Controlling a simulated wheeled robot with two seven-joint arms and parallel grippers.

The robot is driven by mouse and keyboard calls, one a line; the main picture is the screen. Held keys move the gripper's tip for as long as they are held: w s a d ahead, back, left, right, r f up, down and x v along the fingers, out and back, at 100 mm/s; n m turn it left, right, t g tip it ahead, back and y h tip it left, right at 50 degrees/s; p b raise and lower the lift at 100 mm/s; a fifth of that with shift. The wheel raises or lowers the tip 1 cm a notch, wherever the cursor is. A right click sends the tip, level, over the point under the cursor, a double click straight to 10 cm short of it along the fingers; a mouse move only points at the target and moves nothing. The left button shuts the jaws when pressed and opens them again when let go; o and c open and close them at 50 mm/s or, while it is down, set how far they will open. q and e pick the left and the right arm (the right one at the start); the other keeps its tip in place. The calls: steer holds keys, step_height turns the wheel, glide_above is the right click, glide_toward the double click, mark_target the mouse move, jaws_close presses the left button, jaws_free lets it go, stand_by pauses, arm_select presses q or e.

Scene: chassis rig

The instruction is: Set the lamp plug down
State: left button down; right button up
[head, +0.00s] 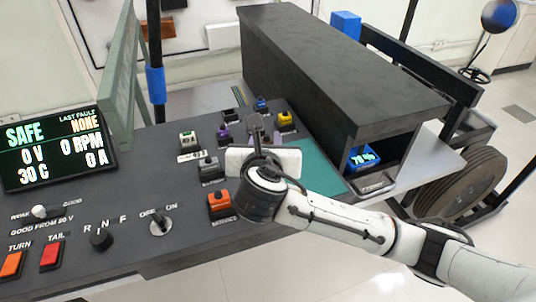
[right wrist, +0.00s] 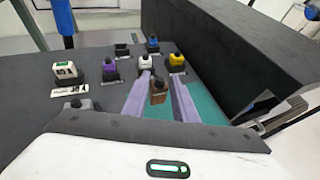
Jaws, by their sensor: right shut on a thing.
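My right gripper (head: 256,124) reaches in from the right in the head view, over the console near the teal mat (head: 318,170). In the right wrist view, its two pale purple fingers (right wrist: 160,98) are shut on a small brown plug (right wrist: 158,93) with a dark top. This held plug appears to be the lamp plug; I can read no label on it. The teal mat (right wrist: 205,103) shows behind and beside the fingers. I cannot tell whether the plug touches the mat. In the head view the gripper largely hides the plug. My left gripper is not in view.
Several seated plugs stand close by, including yellow (head: 285,120), purple (head: 223,133), grey (head: 209,166) and orange (head: 219,202). A long black box (head: 320,65) rises just right of the mat. The display (head: 55,148) and switches lie left.

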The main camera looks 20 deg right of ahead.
steer(key=shift+f+b, duration=0.3)
steer(key=shift+f, duration=1.65)
steer(key=shift+f, duration=0.1)
steer(key=o, duration=1)
steer(key=shift+o, duration=0.2)
steer(key=p+v, duration=0.1)
steer(key=v, duration=1.1)
